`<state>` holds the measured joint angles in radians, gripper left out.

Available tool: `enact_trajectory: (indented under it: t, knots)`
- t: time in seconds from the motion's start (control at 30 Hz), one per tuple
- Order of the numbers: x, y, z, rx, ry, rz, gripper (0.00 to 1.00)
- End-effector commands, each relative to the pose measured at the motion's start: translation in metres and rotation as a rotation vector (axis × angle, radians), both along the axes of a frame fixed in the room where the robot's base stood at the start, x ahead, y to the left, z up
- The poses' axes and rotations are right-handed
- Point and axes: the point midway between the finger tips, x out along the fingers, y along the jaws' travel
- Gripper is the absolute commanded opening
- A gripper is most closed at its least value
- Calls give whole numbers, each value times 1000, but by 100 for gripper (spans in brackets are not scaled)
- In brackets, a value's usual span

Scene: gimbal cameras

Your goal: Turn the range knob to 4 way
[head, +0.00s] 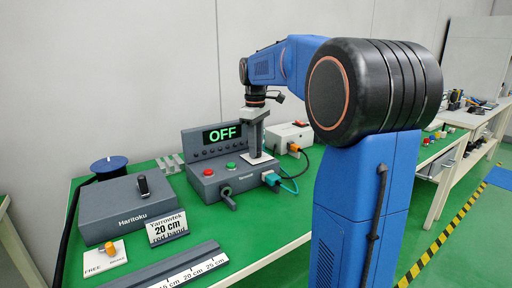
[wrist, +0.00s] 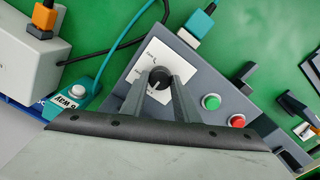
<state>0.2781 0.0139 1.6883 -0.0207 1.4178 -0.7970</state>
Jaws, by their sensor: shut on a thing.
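The range knob (wrist: 158,76) is black and round with a white pointer mark, on a white dial plate (wrist: 142,58) with small marks I cannot read. My gripper (wrist: 158,90) has one finger on each side of the knob and is shut on it. In the head view my gripper (head: 256,150) reaches down onto the right part of the grey console (head: 209,186) and hides the knob. The console's display (head: 222,134) reads OFF in green.
Beside the knob are a green button (wrist: 211,102) and a red button (wrist: 237,120). A teal plug (wrist: 198,24) with a cable is at the console's edge. A grey Haritoku box (head: 130,210) stands left.

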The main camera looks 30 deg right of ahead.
Motion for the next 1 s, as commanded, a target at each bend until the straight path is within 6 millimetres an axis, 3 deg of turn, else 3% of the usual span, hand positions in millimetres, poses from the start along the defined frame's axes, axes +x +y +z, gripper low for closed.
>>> enact_trajectory:
  t: [0.27,0.3,0.37,0.77,1.0]
  knots:
    - [0,0,1,-1,0,0,5]
    - [0,0,1,-2,-1,0,32]
    - [0,0,1,-1,0,0,46]
    - [0,0,5,-1,-1,-1,46]
    - [0,1,41,-2,-3,-1,46]
